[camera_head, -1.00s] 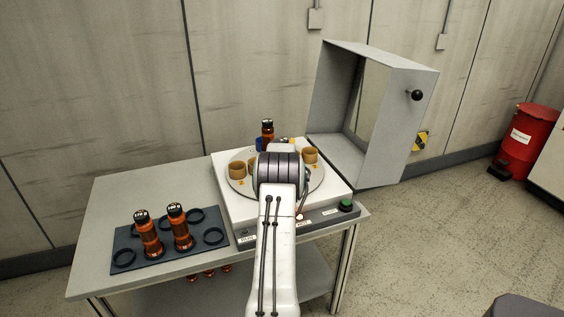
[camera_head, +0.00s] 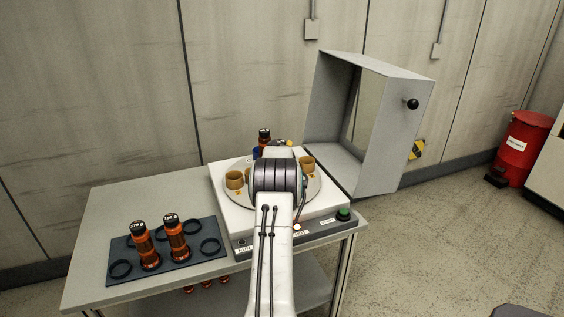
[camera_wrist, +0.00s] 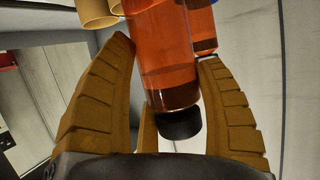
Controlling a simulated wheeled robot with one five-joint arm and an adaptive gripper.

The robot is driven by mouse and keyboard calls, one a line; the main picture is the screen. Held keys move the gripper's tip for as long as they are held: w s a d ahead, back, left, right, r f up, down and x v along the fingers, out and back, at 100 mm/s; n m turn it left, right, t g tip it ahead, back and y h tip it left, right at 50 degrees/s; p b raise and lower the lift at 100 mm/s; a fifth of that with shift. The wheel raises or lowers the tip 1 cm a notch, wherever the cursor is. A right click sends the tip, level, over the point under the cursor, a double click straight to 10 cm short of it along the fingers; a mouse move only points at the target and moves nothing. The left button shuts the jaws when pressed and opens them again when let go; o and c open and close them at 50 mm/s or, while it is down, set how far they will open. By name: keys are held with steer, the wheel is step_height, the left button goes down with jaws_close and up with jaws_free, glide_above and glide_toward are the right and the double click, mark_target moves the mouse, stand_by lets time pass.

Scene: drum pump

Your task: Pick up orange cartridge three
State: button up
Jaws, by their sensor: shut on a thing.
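No number can be read on this cartridge. Another orange piece (camera_wrist: 204,28) shows behind it at the right. In the head view my arm hides the gripper. One orange cartridge (camera_head: 264,136) with a dark cap stands at the back of the turntable (camera_head: 230,186), and I cannot tell if it is the held one.
Tan cups (camera_head: 234,180) (camera_head: 307,164) stand on the turntable. The white machine has a front panel with a green button (camera_head: 344,213). Its grey hood (camera_head: 400,130) stands open at the right. Empty black rings (camera_head: 121,269) lie on the mat. A red drum (camera_head: 525,140) stands far right.

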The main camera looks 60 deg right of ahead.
step_height(320, 180, up, 15)
steer(key=shift+f, duration=0.1)
steer(key=shift+a, duration=0.1)
stand_by(0.3)
